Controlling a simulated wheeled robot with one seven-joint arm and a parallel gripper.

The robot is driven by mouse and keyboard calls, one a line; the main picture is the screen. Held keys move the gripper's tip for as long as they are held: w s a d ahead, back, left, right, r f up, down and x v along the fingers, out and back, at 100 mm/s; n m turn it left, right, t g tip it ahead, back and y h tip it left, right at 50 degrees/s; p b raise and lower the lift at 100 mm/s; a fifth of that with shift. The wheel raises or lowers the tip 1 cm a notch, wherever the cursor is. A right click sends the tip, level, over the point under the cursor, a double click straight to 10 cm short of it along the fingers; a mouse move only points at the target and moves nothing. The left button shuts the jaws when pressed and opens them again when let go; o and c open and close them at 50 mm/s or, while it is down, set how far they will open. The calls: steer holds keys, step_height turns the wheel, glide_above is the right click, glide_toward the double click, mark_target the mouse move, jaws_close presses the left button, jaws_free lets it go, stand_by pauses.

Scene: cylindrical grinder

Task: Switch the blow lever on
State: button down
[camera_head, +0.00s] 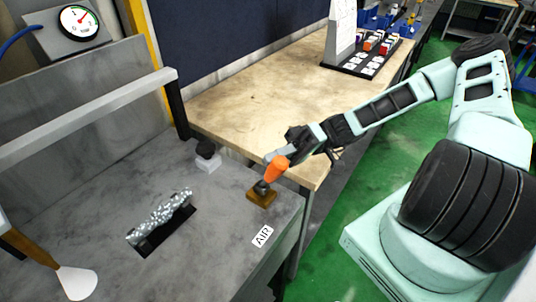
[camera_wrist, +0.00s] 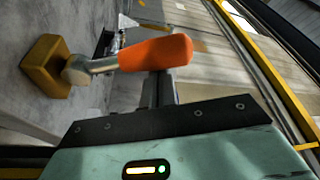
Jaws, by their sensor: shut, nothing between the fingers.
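The blow lever (camera_head: 277,168) has an orange handle on a grey metal stem, set on a brass-coloured block (camera_head: 261,198) on the grey machine top. A label reading AIR (camera_head: 262,236) lies in front of it. In the wrist view the orange handle (camera_wrist: 156,53) points right from the brass block (camera_wrist: 46,66). My gripper (camera_head: 272,156) is shut and empty, right at the handle's upper end. In the wrist view its dark fingers (camera_wrist: 160,90) are just below the handle, partly hidden by it. I cannot tell whether they touch.
A black knob on a white block (camera_head: 207,161) stands left of the lever. A gauge (camera_head: 79,22) is at the back left. A wooden table (camera_head: 265,95) adjoins the machine behind; green floor is open at right.

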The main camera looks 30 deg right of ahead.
steer(key=shift+s+d+f+n, duration=0.2)
steer(key=shift+s+n, duration=0.3)
steer(key=shift+n, duration=0.2)
steer(key=w+d+b, duration=0.1)
steer(key=w+d, duration=0.3)
steer(key=d, duration=0.4)
steer(key=shift+d+r+b, duration=0.2)
steer(key=shift+d+b, duration=0.05)
steer(key=shift+b, duration=0.15)
steer(key=shift+w, duration=0.1)
stand_by(0.5)
